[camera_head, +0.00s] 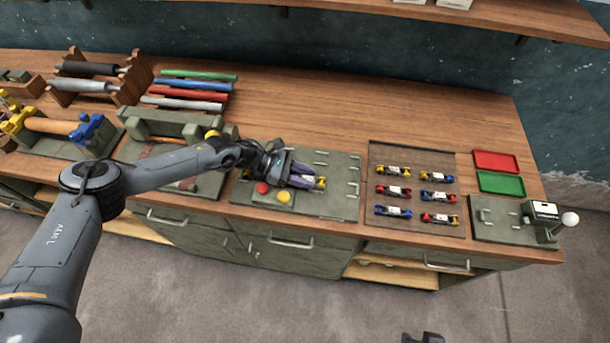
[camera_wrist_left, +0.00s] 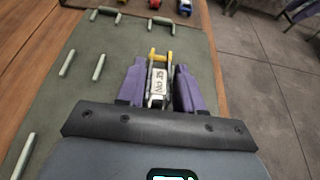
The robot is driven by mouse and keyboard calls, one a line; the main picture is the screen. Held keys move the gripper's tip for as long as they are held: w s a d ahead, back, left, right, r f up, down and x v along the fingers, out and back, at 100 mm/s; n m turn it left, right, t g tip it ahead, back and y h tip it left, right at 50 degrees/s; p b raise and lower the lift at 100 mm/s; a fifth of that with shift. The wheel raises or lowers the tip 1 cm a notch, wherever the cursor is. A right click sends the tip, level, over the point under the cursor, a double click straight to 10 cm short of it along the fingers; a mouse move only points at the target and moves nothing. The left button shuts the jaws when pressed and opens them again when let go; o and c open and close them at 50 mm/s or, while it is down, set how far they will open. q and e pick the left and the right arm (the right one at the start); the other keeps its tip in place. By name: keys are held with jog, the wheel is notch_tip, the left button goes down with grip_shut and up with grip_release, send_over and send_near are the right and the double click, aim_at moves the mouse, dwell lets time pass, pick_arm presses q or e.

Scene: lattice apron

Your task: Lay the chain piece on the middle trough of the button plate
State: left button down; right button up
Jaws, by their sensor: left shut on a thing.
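My left gripper (camera_head: 305,181) is over the middle of the green-grey button plate (camera_head: 335,207). Its purple fingers are shut on a chain piece (camera_wrist_left: 158,85) with a white label and yellow end, which points away from the wrist. The yellow end of the piece also shows past the fingers in the head view (camera_head: 321,183). The piece is low over the plate; I cannot tell whether it touches. The gripper and piece hide the trough beneath. A red button (camera_head: 262,188) and a yellow button (camera_head: 284,197) lie near the plate's front left. A dark shape, perhaps my right gripper (camera_head: 425,338), shows at the bottom edge.
Pale metal bars (camera_wrist_left: 98,67) stand up from the plate. To the right, a tray (camera_head: 410,228) holds several more chain pieces. Red (camera_head: 496,161) and green (camera_head: 501,184) trays and a lever device (camera_head: 543,211) lie beyond. Coloured rods (camera_head: 190,94) lie behind left.

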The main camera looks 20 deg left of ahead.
pick_arm(q)
jog(key=c, duration=0.6)
grip_release()
jog(key=shift+c, duration=0.2)
